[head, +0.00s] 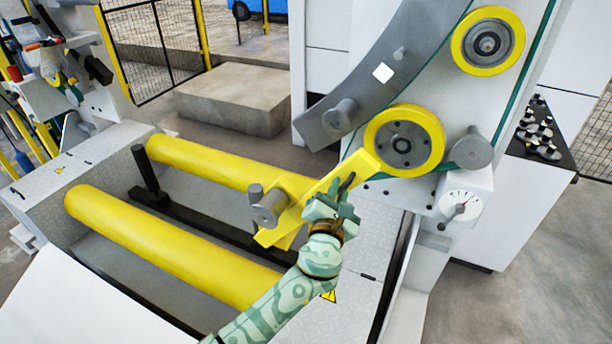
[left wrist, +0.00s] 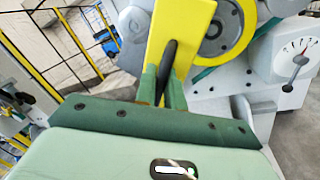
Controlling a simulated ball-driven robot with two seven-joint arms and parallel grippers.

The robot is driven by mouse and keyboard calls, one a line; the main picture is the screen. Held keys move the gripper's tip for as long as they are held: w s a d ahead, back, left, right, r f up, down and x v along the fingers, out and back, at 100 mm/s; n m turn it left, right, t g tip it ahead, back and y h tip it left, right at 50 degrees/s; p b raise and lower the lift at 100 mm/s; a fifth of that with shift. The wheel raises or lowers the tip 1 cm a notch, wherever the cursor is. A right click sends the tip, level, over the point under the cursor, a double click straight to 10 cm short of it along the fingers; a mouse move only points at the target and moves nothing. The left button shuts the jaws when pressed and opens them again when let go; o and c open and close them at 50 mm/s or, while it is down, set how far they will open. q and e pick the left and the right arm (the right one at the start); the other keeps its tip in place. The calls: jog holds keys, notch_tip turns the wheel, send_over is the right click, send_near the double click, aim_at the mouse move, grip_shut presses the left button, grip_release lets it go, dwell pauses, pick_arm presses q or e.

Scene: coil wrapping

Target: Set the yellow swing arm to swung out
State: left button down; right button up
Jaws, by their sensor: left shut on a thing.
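The yellow swing arm (head: 284,226) runs from a round yellow hub (head: 404,140) on the grey machine down and to the left. A grey roller (head: 268,204) sits near its lower end. My left gripper (head: 338,196) is at the middle of the swing arm, shut on its dark handle. In the left wrist view the green fingers (left wrist: 165,85) close around the black handle (left wrist: 168,65), in front of the yellow arm (left wrist: 180,30). The right gripper is not in view.
Two thick yellow rollers (head: 165,245) lie in the machine bed to the left, with a black post (head: 146,170) between them. A curved grey plate (head: 380,75) with pegs hangs above the swing arm. A dial (head: 460,206) is at the right. A concrete block (head: 235,98) stands behind.

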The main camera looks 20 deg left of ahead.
pick_arm(q)
jog(key=s+d+f+m+b, duration=0.1)
jog(key=d+f+m+b, duration=0.1)
jog(key=d+f, duration=0.4)
jog(key=shift+d+m+b, duration=0.2)
jog(key=shift+m+b, duration=0.1)
jog(key=shift+b, duration=0.45)
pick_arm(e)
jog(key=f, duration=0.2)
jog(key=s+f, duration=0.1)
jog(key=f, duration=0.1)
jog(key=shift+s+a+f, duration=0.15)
pick_arm(q)
jog(key=shift+f, duration=0.15)
jog(key=c, duration=1.8)
grip_release()
jog(key=shift+d+h, duration=0.1)
jog(key=shift+h, duration=0.2)
jog(key=shift+c, duration=0.2)
jog(key=shift+s, duration=0.1)
jog(key=s+f+p, duration=0.1)
jog(key=s+p, duration=0.1)
jog(key=s, duration=1.4)
jog(key=shift+f+p, duration=0.35)
jog(key=shift+f, duration=0.05)
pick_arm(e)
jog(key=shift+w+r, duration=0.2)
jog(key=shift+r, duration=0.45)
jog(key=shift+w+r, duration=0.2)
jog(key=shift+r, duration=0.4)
